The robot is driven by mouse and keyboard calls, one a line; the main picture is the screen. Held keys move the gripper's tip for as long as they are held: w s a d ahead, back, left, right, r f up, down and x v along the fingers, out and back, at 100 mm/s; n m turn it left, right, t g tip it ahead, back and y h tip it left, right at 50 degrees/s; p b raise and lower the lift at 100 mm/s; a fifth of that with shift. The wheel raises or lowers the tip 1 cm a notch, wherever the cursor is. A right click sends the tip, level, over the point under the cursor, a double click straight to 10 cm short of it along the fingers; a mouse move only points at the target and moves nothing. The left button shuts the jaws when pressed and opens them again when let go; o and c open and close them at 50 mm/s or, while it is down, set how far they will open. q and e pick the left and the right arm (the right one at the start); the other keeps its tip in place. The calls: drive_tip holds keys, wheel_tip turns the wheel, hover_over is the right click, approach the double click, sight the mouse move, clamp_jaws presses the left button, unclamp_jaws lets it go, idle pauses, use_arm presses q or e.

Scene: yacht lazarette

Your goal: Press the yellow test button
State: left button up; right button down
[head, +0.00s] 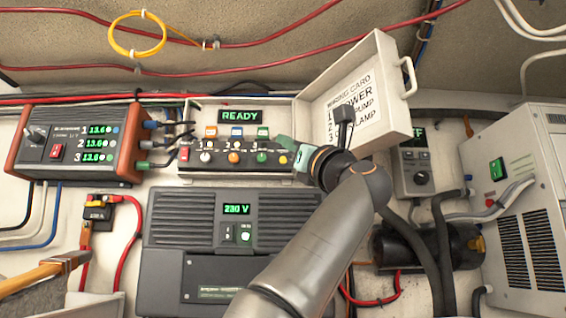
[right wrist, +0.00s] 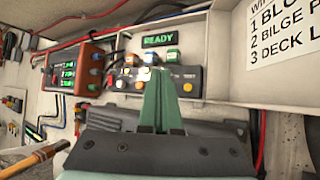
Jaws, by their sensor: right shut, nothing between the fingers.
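The control panel (head: 187,125) has a lit READY display (head: 240,115) and two rows of coloured buttons and knobs. The yellow test button (head: 284,160) is at the right end of its lower row, just beside my right gripper's fingers; in the right wrist view the button (right wrist: 187,87) sits under a TEST label, right of the fingertips. My right gripper (head: 284,142) has green fingers that are shut and empty, in front of the panel's right part. It also shows in the right wrist view (right wrist: 158,75). I cannot tell whether it touches the panel. My left gripper is not in view.
The panel's open lid (head: 395,95) with a wiring card stands right of the gripper. A black unit reading 230 V (head: 170,215) lies below, a meter box (head: 75,118) at left. A grey box (head: 412,160) and large vented unit (head: 545,160) are at right.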

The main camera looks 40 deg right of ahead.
sight(286, 158)
drive_tip(key=w+d+p, duration=0.2)
drive_tip(key=w, duration=0.1)
drive_tip(key=w+d+p, duration=0.2)
drive_tip(key=w+d, duration=0.1)
drive_tip(key=shift+w+d, duration=0.3)
idle(0.4)
idle(0.8)
idle(0.9)
drive_tip(key=shift+w+d, duration=0.15)
